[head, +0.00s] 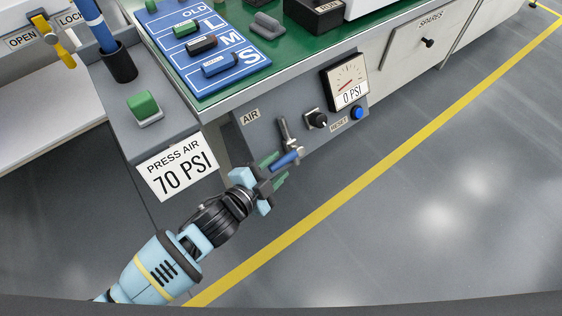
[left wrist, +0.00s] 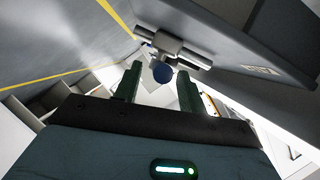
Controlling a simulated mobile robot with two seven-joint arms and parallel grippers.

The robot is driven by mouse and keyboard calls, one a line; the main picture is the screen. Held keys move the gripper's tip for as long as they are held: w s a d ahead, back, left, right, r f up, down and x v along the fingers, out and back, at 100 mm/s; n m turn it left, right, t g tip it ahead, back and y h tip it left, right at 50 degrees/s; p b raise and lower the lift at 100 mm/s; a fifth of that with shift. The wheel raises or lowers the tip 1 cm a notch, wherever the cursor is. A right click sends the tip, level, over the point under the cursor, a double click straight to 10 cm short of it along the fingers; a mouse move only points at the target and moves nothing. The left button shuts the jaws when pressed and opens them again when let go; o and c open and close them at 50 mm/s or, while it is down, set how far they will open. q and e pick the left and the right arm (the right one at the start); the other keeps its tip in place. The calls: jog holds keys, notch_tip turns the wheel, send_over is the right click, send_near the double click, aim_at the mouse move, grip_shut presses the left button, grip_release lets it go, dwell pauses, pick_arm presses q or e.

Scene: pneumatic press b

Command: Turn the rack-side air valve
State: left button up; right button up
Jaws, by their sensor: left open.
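An air valve with a metal body (head: 285,132) and a blue-gripped handle (head: 287,159) is on the grey front panel, beside the AIR label (head: 250,115). My left gripper (head: 274,170) is open at the blue handle, with its green fingers on either side of the handle's line. In the left wrist view, the round blue handle end (left wrist: 162,73) shows between the two fingertips (left wrist: 160,84), with the metal valve body (left wrist: 175,48) behind it. I cannot tell whether the fingers touch the handle. Another valve with a yellow handle (head: 66,55) is at the upper left, by an OPEN/LOCK label.
Right of the valve, the panel carries a black knob (head: 317,119), a blue reset button (head: 357,113) and a gauge reading 0 PSI (head: 346,82). A PRESS AIR 70 PSI sign (head: 178,168) is to the left. The floor in front is clear.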

aim_at(285, 160)
pick_arm(q)
jog(key=shift+b+x, duration=0.35)
jog(key=shift+x, duration=1.05)
grip_shut()
